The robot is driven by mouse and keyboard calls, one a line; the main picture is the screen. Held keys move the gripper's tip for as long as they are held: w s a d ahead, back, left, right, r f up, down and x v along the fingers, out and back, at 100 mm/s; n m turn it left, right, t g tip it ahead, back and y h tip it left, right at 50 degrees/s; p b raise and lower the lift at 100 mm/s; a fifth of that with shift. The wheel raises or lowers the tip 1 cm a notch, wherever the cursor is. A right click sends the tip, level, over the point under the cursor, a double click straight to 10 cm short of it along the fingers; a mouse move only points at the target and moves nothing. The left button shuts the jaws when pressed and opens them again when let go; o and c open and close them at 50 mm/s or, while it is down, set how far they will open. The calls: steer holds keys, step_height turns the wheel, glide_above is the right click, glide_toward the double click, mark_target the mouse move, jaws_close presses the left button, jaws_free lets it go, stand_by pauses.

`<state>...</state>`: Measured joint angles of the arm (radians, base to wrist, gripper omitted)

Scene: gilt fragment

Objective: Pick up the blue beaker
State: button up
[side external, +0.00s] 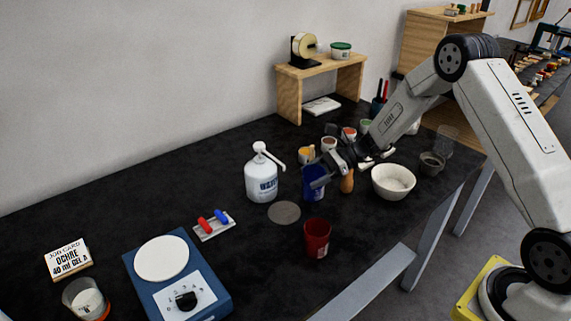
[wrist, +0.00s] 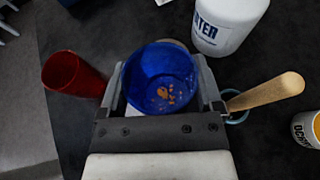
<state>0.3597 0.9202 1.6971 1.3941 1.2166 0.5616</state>
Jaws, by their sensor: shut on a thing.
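The blue beaker (side external: 312,186) is upright between the fingers of my gripper (side external: 327,172). In the wrist view, the open mouth of the beaker (wrist: 160,72) faces the camera, with orange-brown flecks on its inside bottom. One finger of my gripper (wrist: 160,88) lies along each side of the beaker, and the jaws are shut on it. I cannot tell whether its base touches the table.
A red beaker (side external: 317,238) stands nearer the front edge, with a white pump bottle (side external: 261,178) at the left. A wooden-handled tool (side external: 347,183) and white bowl (side external: 393,182) are at the right. A grey disc (side external: 284,212) lies on the dark table. A blue scale (side external: 205,285) is front left.

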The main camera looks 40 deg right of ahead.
step_height(320, 180, up, 11)
steer(key=shift+f, duration=0.2)
stand_by(0.7)
steer(key=shift+r, duration=0.1)
stand_by(0.4)
steer(key=shift+a, duration=0.1)
stand_by(0.3)
